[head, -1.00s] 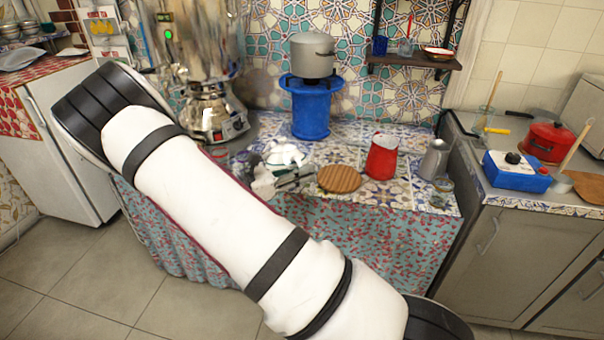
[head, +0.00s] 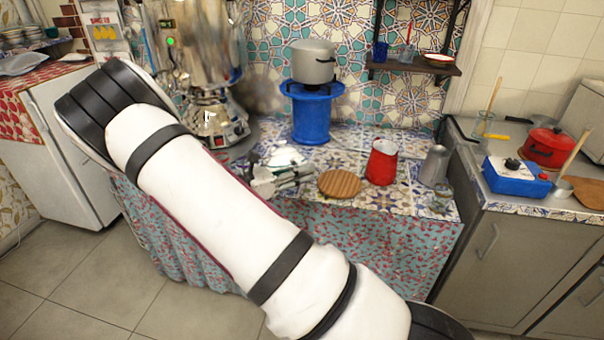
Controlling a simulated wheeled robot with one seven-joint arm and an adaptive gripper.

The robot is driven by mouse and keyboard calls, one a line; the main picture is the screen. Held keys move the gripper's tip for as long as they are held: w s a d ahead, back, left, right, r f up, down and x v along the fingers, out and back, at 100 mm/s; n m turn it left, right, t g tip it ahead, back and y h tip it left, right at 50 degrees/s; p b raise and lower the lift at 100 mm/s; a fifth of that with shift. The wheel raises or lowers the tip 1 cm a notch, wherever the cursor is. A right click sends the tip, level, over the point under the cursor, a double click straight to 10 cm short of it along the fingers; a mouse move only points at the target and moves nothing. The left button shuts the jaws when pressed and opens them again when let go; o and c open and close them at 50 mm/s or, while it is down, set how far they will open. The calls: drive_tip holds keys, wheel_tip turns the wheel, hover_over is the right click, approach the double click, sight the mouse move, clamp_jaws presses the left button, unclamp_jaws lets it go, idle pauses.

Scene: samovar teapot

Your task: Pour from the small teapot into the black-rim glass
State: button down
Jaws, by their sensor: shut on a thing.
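The small white teapot (head: 285,157) is at the back left of the tiled counter, small in view and partly hidden behind my gripper (head: 296,176). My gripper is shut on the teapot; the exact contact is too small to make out. I cannot tell how far the teapot is tilted. I cannot pick out the black-rim glass for certain. A small clear glass (head: 442,197) stands at the counter's right end, but its rim is too small to judge. The area left of my gripper is partly covered by my arm.
A round wooden board (head: 339,184), a red pitcher (head: 381,162) and a grey metal jug (head: 433,166) stand right of my gripper. A large samovar (head: 208,75) stands at the back left. A blue burner (head: 312,113) bears a grey pot (head: 313,62) behind.

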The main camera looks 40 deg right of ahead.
sight(300, 163)
drive_tip(key=shift+w+d+r+n+p, duration=0.15)
drive_tip(key=shift+r+n, duration=0.1)
drive_tip(key=shift+r, duration=0.3)
drive_tip(key=shift+w+a+r+n+p, duration=0.15)
drive_tip(key=shift+r+n, duration=0.15)
drive_tip(key=shift+r, duration=0.2)
drive_tip(key=shift+w+d+r+n+p, duration=0.15)
drive_tip(key=shift+r+n, duration=0.1)
drive_tip(key=shift+r, duration=0.3)
idle(3.1)
drive_tip(key=shift+f, duration=0.1)
idle(2.5)
